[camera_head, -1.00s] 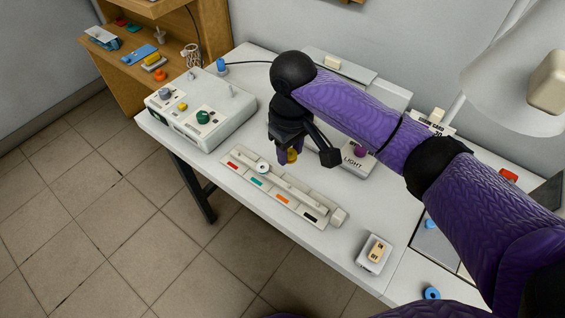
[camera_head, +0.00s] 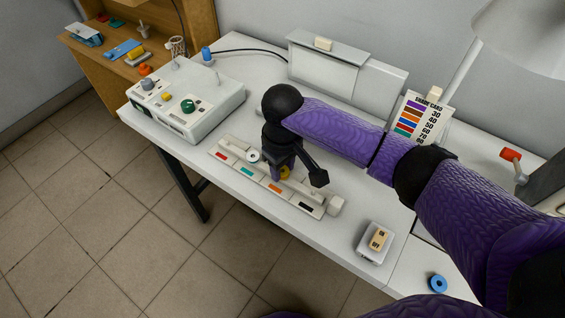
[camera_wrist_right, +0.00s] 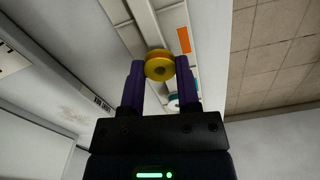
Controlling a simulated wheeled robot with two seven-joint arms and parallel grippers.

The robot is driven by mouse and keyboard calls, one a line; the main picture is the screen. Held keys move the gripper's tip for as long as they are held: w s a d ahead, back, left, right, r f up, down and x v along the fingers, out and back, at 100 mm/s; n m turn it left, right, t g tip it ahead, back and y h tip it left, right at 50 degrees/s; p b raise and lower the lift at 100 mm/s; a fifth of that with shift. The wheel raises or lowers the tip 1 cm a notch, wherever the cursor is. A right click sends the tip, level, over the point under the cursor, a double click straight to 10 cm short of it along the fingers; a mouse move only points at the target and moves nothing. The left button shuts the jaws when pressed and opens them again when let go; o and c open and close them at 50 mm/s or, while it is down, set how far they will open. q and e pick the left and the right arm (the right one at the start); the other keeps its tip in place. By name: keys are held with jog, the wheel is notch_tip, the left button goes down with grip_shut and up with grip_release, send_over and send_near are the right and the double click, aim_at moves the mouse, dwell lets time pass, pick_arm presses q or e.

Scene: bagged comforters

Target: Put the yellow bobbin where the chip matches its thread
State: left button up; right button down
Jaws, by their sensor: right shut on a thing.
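My right gripper (camera_head: 283,174) is shut on the yellow bobbin (camera_head: 285,173), held over or at the rack, near the orange chip. In the right wrist view the yellow bobbin (camera_wrist_right: 159,67) sits between the two fingertips, and a band of orange-looking thread shows behind its near flange. The pale rack (camera_head: 232,164) has a row of chips: red (camera_head: 221,155), teal (camera_head: 246,171), orange (camera_head: 274,188) and black (camera_head: 306,208). The orange chip also shows in the right wrist view (camera_wrist_right: 184,40). I cannot tell whether the bobbin touches the rack. My left gripper is not in view.
A white bobbin (camera_head: 253,155) stands on the rack behind the red and teal chips. A grey-white machine (camera_head: 195,105) stands at left. A switch box (camera_head: 374,242) and a blue ring-shaped piece (camera_head: 438,284) lie at right. A shade card (camera_head: 421,117) stands at the back.

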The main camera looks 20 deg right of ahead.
jog(key=shift+f, duration=0.2)
jog(key=shift+c, duration=2)
grip_release()
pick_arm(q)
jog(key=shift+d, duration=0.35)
pick_arm(e)
jog(key=shift+o, duration=0.4)
jog(key=shift+r, duration=0.1)
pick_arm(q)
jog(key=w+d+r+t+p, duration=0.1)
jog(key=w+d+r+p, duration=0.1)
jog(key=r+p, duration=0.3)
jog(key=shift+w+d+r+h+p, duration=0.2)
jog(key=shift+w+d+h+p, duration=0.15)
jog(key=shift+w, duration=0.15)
pick_arm(e)
notch_tip(320, 180, up, 13)
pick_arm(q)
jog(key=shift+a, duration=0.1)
